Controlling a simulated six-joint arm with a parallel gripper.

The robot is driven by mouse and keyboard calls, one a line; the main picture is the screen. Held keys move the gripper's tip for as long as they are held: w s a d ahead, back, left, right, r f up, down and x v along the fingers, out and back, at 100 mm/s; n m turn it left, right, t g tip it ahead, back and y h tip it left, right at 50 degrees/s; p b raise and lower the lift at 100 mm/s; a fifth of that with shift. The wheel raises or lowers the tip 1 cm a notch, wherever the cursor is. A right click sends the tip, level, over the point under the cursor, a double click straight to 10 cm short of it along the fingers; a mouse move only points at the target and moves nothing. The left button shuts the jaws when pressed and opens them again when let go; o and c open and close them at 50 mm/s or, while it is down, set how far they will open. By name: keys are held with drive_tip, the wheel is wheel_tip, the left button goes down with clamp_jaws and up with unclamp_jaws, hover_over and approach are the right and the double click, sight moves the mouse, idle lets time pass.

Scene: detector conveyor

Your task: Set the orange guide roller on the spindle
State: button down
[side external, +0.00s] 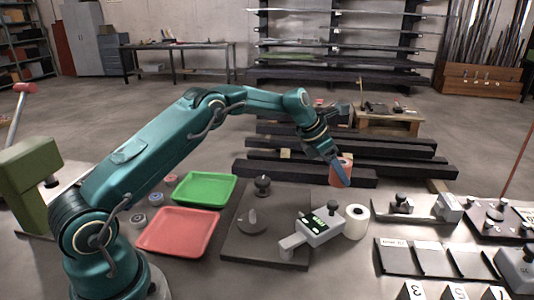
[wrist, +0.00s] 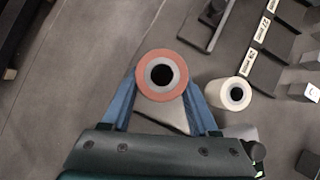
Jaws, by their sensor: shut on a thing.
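In the wrist view the roller (wrist: 142,74) shows end-on, with a grey core and a dark central hole. The blue fingers of my gripper (wrist: 162,88) close on its two sides. The roller hides what lies behind it there. I cannot make out the spindle for certain in either view.
Green (side external: 204,188) and red (side external: 178,232) trays lie left. Dark beams (side external: 360,178) lie behind.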

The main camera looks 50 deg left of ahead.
drive_tip(key=s+a+r, duration=0.4)
drive_tip(key=a+r, duration=0.1)
drive_tip(key=a, duration=0.2)
drive_tip(key=s+d+m+g+h, duration=0.1)
drive_tip(key=s+m+g, duration=0.2)
drive_tip(key=s+m, duration=0.3)
drive_tip(key=s+d+r+m+g+h, duration=0.1)
drive_tip(key=s+m+g, duration=0.1)
drive_tip(key=s+m, duration=0.4)
drive_tip(key=s+d+m+g+h, duration=0.1)
drive_tip(key=s+m+g, duration=0.2)
drive_tip(key=s+m, duration=0.3)
drive_tip(key=shift+s+d+r+g, duration=0.1)
drive_tip(key=shift+d+r+g, duration=0.1)
drive_tip(key=shift+d+g, duration=0.15)
drive_tip(key=shift+a+f, duration=0.2)
drive_tip(key=shift+f, duration=2)
drive_tip(key=shift+s+f, duration=0.1)
drive_tip(key=shift+f, duration=0.55)
drive_tip(key=shift+f, duration=0.3)
drive_tip(key=shift+f, duration=0.3)
drive_tip(key=shift+f, duration=0.3)
